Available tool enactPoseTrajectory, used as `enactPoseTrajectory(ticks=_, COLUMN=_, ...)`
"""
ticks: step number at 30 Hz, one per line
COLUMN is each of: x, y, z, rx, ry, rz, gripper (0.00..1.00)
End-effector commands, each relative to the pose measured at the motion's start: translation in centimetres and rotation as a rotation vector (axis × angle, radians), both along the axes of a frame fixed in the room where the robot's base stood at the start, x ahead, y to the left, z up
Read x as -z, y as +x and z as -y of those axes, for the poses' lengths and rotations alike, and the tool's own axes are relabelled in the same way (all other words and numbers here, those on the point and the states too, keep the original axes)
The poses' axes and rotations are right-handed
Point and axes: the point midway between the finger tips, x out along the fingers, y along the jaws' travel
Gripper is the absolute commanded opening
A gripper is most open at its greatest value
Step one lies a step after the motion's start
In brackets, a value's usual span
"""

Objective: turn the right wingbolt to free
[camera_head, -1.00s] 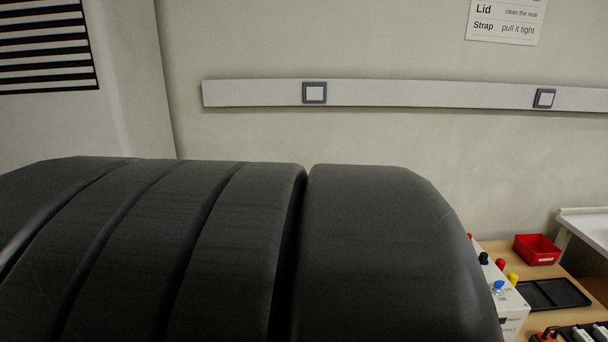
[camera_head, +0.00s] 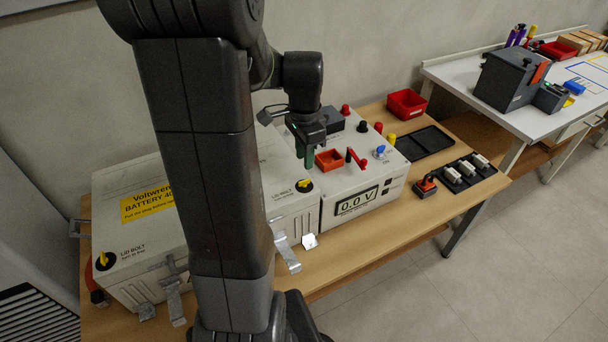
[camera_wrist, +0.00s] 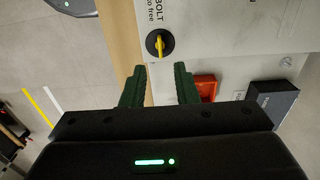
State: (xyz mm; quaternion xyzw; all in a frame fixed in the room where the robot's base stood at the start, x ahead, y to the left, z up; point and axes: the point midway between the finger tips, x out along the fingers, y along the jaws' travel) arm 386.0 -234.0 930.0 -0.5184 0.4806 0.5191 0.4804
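The right wingbolt (camera_head: 304,186) is a yellow wing on a black round seat, on the front part of the battery box lid (camera_head: 284,200). In the wrist view the wingbolt (camera_wrist: 159,44) lies just beyond my fingertips, its wing roughly upright in the picture. My gripper (camera_wrist: 160,68) has two green fingers, apart with nothing between them. In the head view my gripper (camera_head: 305,155) hangs above the lid, behind the right wingbolt and apart from it. The left wingbolt (camera_head: 105,260) sits at the left end of the box.
A tester with a "0.0 V" display (camera_head: 357,202) stands right of the lid. An orange tray (camera_head: 328,160) lies close to my gripper. A red bin (camera_head: 406,104) and black tray (camera_head: 425,143) are further right. My arm hides part of the box.

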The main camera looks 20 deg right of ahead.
Motion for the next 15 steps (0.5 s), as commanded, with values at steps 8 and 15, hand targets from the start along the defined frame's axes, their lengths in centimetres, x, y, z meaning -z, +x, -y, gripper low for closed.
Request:
enactPoseTrajectory(ticks=8, x=5.5, y=-0.1, z=-0.1, rx=-0.001, ry=0.002, rz=-0.004, gripper=0.27)
enactPoseTrajectory(ticks=15, x=7.4, y=0.0, z=0.0, rx=-0.002, ry=0.0, rz=0.0, gripper=0.27)
